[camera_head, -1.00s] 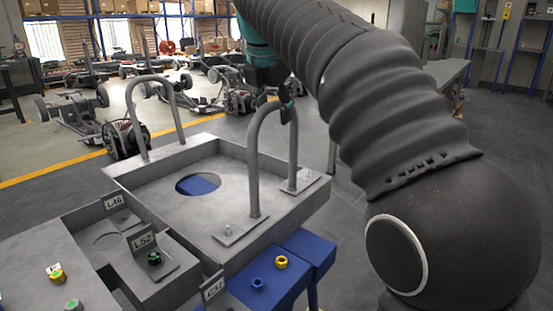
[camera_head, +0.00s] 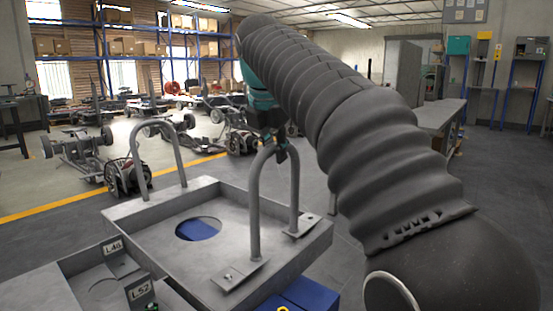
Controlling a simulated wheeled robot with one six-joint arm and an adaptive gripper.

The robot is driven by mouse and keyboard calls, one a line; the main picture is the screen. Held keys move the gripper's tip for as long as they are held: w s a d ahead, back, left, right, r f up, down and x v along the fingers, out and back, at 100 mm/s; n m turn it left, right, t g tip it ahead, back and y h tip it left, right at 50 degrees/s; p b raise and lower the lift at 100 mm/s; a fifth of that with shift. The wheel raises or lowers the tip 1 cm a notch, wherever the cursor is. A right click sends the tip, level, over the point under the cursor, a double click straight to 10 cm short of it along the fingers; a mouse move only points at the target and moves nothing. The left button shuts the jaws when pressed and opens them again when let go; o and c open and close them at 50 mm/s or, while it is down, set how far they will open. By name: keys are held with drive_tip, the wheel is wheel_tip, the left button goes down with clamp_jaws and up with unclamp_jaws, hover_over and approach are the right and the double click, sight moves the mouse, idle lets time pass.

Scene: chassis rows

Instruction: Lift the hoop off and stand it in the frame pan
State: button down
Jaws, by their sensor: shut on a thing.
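A grey tube hoop (camera_head: 254,205) with flat foot plates is upright at the right side of a shallow grey pan (camera_head: 135,212). My gripper (camera_head: 280,146) is at the top of this hoop and shut on it. The near foot plate (camera_head: 237,275) and far foot plate (camera_head: 303,225) appear inside the pan's right part; I cannot tell whether they touch its floor. A second grey hoop (camera_head: 136,150) stands at the pan's back left side. The pan's floor has a round hole with blue showing through.
A blue block (camera_head: 310,293) is below the pan's front right. My arm covers the right side. Wheeled chassis (camera_head: 77,155) stand on the floor behind.

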wheel_tip(320, 180, up, 3)
drive_tip(key=shift+f+p, duration=0.1)
drive_tip(key=shift+p, duration=0.5)
drive_tip(key=shift+w+d+r, duration=0.1)
drive_tip(key=shift+d+r, duration=0.1)
drive_tip(key=w+d+r+p, duration=0.2)
drive_tip(key=d+r, duration=0.4)
drive_tip(key=d, duration=0.5)
drive_tip(key=shift+w+r+p, duration=0.2)
drive_tip(key=shift+r+p, duration=0.1)
drive_tip(key=shift+p, duration=0.35)
